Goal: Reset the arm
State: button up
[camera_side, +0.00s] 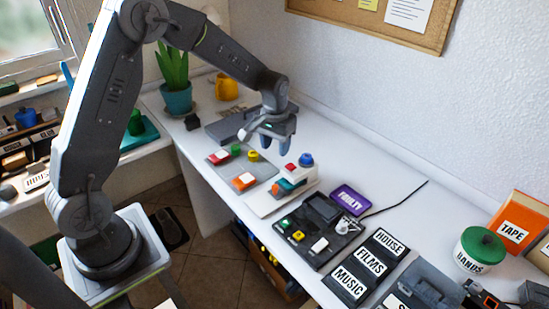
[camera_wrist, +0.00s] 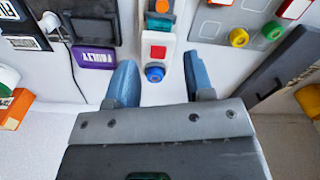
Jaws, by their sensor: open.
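My gripper (camera_side: 275,141) hangs above the back of the white table, over the area behind the white device with the blue knob. In the wrist view my gripper (camera_wrist: 162,82) shows two blue fingers spread apart, with nothing held between them. Between and beyond the fingers, the white device's red button (camera_wrist: 158,52) and blue knob (camera_wrist: 155,74) show below. The device's blue knob (camera_side: 306,159) also shows in the side view, to the right of the fingers and apart from them.
A grey panel (camera_side: 238,172) with coloured buttons lies near the gripper. The purple FAULTY label (camera_side: 349,199), a dark device (camera_side: 318,228) and HOUSE, FILMS, MUSIC slots (camera_side: 369,262) lie right. A potted plant (camera_side: 177,98) and yellow mug (camera_side: 226,87) stand at the back left.

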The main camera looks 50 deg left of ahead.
jog(key=s+d+r+m+t, duration=0.2)
jog(key=s+d+r+t, duration=0.15)
jog(key=s+r, duration=0.85)
jog(key=s+d+r+t, duration=0.1)
jog(key=s+d+r, duration=0.1)
jog(key=s, duration=0.4)
jog(key=s+d+r+m+t, duration=0.1)
jog(key=s+d+r, duration=0.1)
jog(key=s+r, duration=0.2)
jog(key=s, duration=0.3)
jog(key=shift+w, duration=0.1)
dwell(0.6)
